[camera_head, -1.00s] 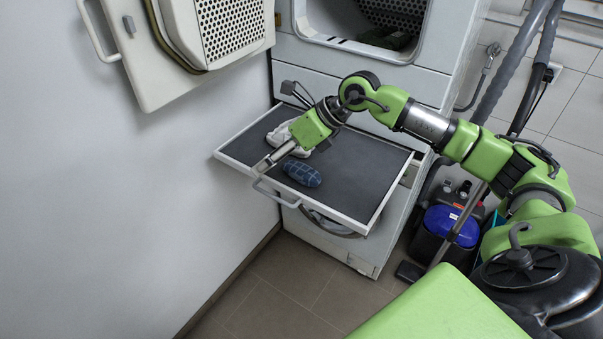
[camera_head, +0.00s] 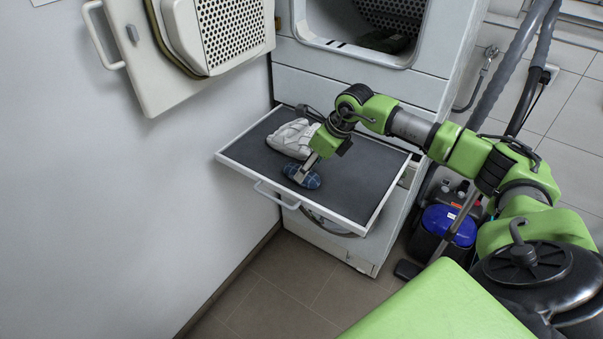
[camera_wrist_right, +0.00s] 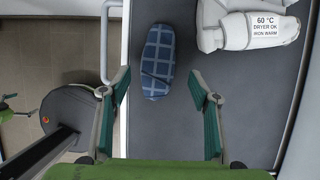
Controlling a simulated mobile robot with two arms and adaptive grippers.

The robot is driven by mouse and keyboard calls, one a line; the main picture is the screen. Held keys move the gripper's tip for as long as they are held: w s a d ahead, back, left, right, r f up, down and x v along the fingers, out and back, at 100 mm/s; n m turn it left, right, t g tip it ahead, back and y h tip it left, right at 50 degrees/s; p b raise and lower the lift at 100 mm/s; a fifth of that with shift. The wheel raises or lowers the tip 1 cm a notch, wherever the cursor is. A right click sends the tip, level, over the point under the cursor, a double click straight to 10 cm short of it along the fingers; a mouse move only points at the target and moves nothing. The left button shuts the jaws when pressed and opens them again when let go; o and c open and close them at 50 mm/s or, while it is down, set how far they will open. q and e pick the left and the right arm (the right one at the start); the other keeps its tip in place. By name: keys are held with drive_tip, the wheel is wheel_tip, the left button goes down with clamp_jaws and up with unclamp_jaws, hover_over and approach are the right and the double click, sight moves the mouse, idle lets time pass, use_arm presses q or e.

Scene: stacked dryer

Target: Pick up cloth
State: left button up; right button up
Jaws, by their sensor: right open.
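A folded blue checked cloth (camera_head: 303,176) lies on the dark pull-out shelf (camera_head: 350,175) near its front edge. It also shows in the right wrist view (camera_wrist_right: 158,62), just beyond and between the fingertips. A white cloth (camera_head: 290,138) with a printed label lies behind it, and shows at the upper right of the right wrist view (camera_wrist_right: 245,25). My right gripper (camera_head: 300,175) points down close over the blue cloth and partly covers it. In the right wrist view its fingers (camera_wrist_right: 160,85) are wide apart with nothing between their pads.
The shelf has a pale raised rim and a front handle (camera_head: 277,195). A dryer with an open drum (camera_head: 375,30) stands above, its open door (camera_head: 190,45) at the upper left. A vacuum cleaner (camera_head: 450,225) stands on the floor at right. The shelf's right half is clear.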

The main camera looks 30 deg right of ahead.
drive_tip(key=p+x, duration=0.1)
drive_tip(key=x, duration=0.3)
drive_tip(key=shift+w+a, duration=0.25)
drive_tip(key=c, duration=1.2)
drive_tip(key=shift+r, duration=0.15)
